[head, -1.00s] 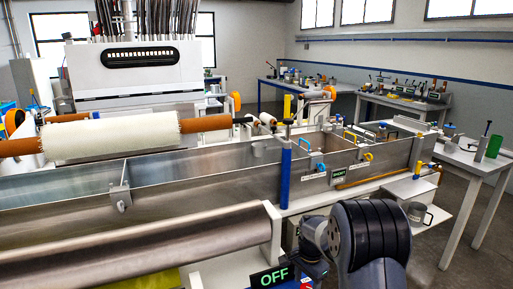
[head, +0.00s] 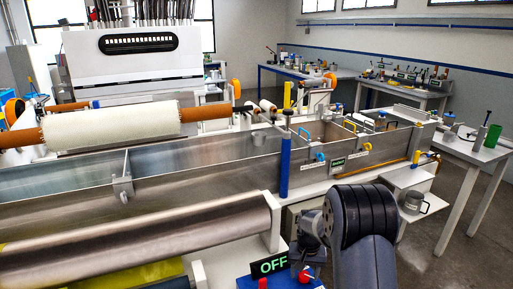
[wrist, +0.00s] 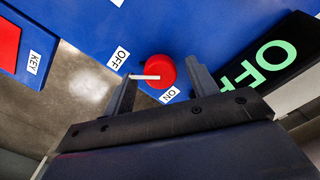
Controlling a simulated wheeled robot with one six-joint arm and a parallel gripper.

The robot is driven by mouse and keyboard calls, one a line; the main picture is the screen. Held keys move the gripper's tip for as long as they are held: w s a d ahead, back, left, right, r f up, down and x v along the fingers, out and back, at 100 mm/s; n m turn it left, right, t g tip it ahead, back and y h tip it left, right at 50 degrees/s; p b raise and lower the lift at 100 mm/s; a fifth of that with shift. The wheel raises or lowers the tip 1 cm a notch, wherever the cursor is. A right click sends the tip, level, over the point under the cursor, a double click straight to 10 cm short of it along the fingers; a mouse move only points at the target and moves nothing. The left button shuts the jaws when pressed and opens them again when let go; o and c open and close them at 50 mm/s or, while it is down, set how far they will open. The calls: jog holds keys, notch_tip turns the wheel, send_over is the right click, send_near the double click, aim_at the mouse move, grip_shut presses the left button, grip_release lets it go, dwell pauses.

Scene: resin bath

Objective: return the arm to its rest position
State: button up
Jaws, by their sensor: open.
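My gripper (wrist: 161,70) is open in the wrist view, its two dark fingers on either side of a red round knob (wrist: 163,66). The knob sits on a blue panel with OFF and ON labels, and its white pointer bar points left. The fingers look empty; I cannot tell whether they touch the knob. In the head view my arm (head: 368,225) is bent low at the front, right of the blue panel (head: 247,283). My fingers cannot be made out there.
A lit display reading OFF (head: 270,266) stands at the panel. A long metal bath (head: 200,165) crosses behind, with a steel roller (head: 140,240) in front. A blue post (head: 285,165) rises near my arm.

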jog(key=n+p, duration=0.1)
jog(key=n, duration=0.1)
jog(key=n+p, duration=0.2)
jog(key=shift+r+n, duration=0.2)
jog(key=shift+n, duration=0.2)
jog(key=n+p, duration=0.4)
jog(key=shift+w+r+n, duration=0.1)
jog(key=shift+r+n, duration=0.05)
jog(key=shift+n, duration=0.25)
jog(key=shift+r+b, duration=0.4)
jog(key=shift+r, duration=0.5)
